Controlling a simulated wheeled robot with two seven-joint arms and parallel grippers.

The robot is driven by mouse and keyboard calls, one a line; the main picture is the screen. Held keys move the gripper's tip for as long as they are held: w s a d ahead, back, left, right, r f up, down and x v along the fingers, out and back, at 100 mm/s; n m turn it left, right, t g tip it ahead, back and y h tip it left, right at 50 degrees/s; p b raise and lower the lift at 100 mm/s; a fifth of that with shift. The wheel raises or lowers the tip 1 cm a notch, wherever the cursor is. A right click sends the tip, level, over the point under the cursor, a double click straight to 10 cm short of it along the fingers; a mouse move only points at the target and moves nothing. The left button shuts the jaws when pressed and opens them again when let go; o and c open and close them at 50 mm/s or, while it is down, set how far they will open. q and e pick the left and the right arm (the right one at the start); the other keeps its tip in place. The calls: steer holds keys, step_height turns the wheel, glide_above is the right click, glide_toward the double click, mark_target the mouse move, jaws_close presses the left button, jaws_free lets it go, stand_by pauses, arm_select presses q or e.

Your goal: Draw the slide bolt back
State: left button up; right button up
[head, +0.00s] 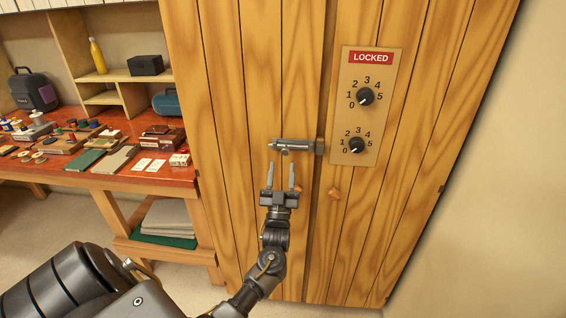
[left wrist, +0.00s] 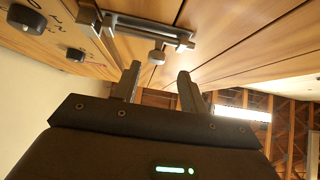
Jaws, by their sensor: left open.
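The slide bolt (head: 292,146) is a grey metal bar lying level across the seam of the wooden cabinet doors. Its right end sits in a bracket (head: 319,146) beside the dial panel. A small knob (head: 285,152) hangs below the bar. In the left wrist view the bolt (left wrist: 140,27) runs across the top, with its round knob (left wrist: 157,57) just beyond the fingers. My left gripper (head: 281,176) is open and empty, just below the bolt, its fingers pointing up; it also shows in the left wrist view (left wrist: 157,85). My right gripper is not in view.
The dial panel (head: 346,120) has a red LOCKED sign (head: 371,57) and two black dials. Two small wooden knobs sit lower on the doors. At left, a workbench (head: 130,182) holds many small items. Bare wall stands at right.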

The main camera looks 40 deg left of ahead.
arm_select(q)
steer(key=shift+b+v, duration=0.6)
steer(key=shift+v, duration=1.6)
